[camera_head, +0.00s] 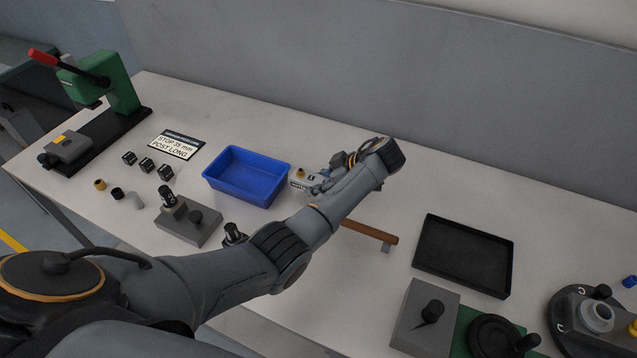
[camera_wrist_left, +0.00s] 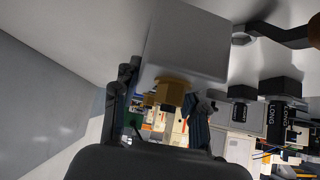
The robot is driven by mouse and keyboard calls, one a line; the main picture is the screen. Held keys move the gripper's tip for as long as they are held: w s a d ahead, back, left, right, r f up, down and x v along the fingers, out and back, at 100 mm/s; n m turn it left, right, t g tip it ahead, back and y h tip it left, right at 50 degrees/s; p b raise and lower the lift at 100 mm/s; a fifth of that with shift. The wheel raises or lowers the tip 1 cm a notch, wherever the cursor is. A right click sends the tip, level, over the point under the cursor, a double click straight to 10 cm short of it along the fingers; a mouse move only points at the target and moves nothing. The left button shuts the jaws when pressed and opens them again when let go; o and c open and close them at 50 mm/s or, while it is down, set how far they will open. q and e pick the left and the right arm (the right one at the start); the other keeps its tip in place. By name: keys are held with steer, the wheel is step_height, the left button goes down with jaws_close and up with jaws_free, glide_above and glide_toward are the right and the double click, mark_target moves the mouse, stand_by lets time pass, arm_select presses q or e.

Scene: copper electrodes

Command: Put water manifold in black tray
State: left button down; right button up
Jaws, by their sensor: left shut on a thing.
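The water manifold appears to be the pale grey block with a brass fitting (camera_head: 297,182), right of the blue bin in the head view. It shows large in the left wrist view (camera_wrist_left: 187,45), between the fingers. My left gripper (camera_head: 319,184) is shut on it; its fingers also show in the wrist view (camera_wrist_left: 160,98). My arm and wrist hide part of the grip, and I cannot tell whether the block touches the table. The black tray (camera_head: 464,257) lies flat and empty, right of my gripper. My right gripper is not in view.
A blue bin (camera_head: 247,178) stands left of my gripper. A grey block with a black knob (camera_head: 425,315) is in front of the tray. A green press (camera_head: 108,82) stands far left. The table behind the tray is clear.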

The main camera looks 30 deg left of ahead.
arm_select(q)
steer(key=s+d+r+p, duration=0.6)
steer(key=s+r+p, duration=0.3)
steer(key=s+p, duration=0.2)
steer(key=shift+s+r, duration=0.4)
steer(key=shift+s, duration=0.4)
steer(key=shift+w+f, duration=0.1)
